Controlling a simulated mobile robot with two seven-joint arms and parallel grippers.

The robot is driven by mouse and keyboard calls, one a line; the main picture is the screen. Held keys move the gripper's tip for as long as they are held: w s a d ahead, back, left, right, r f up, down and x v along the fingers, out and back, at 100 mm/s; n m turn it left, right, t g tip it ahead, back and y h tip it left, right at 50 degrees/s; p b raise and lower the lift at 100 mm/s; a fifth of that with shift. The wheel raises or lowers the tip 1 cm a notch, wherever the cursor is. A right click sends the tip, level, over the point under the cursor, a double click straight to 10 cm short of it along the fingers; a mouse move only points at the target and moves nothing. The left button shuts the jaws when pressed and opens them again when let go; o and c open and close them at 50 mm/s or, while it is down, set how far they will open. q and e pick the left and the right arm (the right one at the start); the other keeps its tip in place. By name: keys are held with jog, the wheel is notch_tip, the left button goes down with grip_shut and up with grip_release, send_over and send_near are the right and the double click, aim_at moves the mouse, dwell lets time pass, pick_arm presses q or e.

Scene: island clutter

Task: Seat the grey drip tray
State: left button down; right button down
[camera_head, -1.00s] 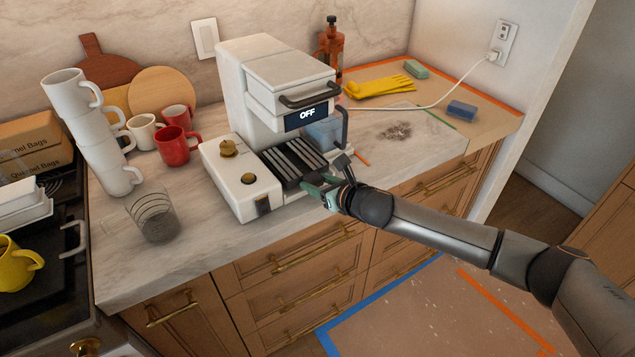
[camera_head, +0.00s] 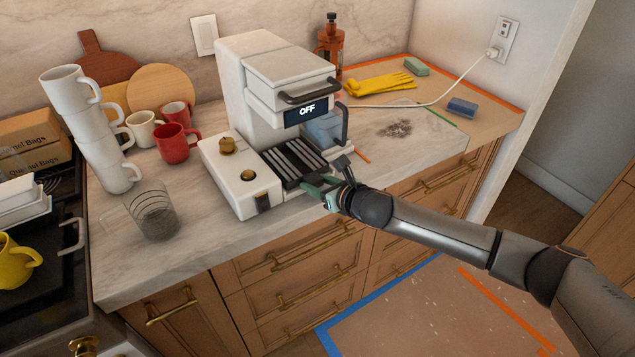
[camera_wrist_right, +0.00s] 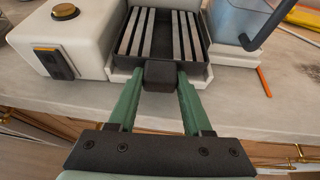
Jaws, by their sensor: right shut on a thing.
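The grey drip tray (camera_head: 298,160), dark with light slats, lies at the front base of the white coffee machine (camera_head: 262,85). My right gripper (camera_head: 318,184) is at the tray's front edge. In the right wrist view its green fingers (camera_wrist_right: 159,78) are shut on the dark block-shaped handle at the tray's front. My left gripper is not in view.
A blue water container (camera_head: 322,130) stands right of the tray. A clear glass (camera_head: 155,215), red mug (camera_head: 173,143) and leaning stack of white cups (camera_head: 92,125) stand left. Yellow gloves (camera_head: 380,84) and a blue sponge (camera_head: 462,107) lie right. The front counter strip is clear.

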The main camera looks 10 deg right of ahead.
jog(key=shift+f, duration=0.25)
dwell(0.7)
jog(key=shift+c, duration=1.3)
grip_release()
jog(key=shift+f, duration=0.1)
jog(key=v, duration=1.3)
jog(key=s+a+f+m+g+y, duration=0.15)
jog(key=s+a+f+m, duration=0.7)
jog(key=m, duration=0.85)
jog(key=s+d+f+m+h, duration=0.2)
jog(key=s+d+f+m, duration=0.2)
jog(key=s+f+m, duration=0.3)
jog(key=s+d+f+m+g+h, duration=0.1)
jog(key=s+d+f+m, duration=0.4)
jog(key=m, duration=0.9)
jog(key=s+f+h, duration=0.1)
jog(key=s+f, duration=0.2)
jog(key=shift+s+m, duration=0.4)
